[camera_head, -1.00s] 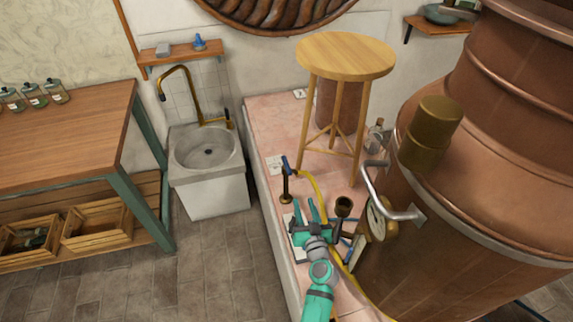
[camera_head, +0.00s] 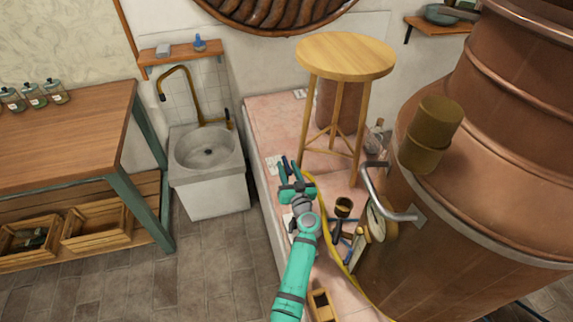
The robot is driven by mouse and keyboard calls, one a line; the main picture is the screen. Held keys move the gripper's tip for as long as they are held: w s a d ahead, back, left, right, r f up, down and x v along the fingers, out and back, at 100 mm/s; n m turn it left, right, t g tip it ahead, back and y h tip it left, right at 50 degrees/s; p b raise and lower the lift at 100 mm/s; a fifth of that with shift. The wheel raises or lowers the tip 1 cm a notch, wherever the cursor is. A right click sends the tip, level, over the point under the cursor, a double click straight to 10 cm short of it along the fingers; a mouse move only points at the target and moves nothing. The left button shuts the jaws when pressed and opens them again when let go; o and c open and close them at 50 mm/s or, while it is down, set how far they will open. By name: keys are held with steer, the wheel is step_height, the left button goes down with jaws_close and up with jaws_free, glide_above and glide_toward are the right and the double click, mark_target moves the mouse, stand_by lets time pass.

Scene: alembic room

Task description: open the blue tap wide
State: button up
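The blue tap (camera_head: 285,162) stands near the left edge of the pink tiled ledge, by the upper end of a yellow hose. Only a little of its blue handle shows; my gripper hides its dark post. My gripper (camera_head: 291,167) is right at the tap, with its teal fingers reaching up alongside the handle. I cannot tell whether the fingers touch the handle or how far apart they are.
A wooden stool (camera_head: 345,57) stands on the ledge behind the tap. A big copper still (camera_head: 480,230) with a bent metal handle (camera_head: 388,207) fills the right. A stone sink (camera_head: 208,150) is to the left. A small wooden box (camera_head: 321,302) lies near my arm.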

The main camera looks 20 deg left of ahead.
steer(key=shift+x, duration=1.05)
steer(key=shift+c, duration=0.2)
jaws_close()
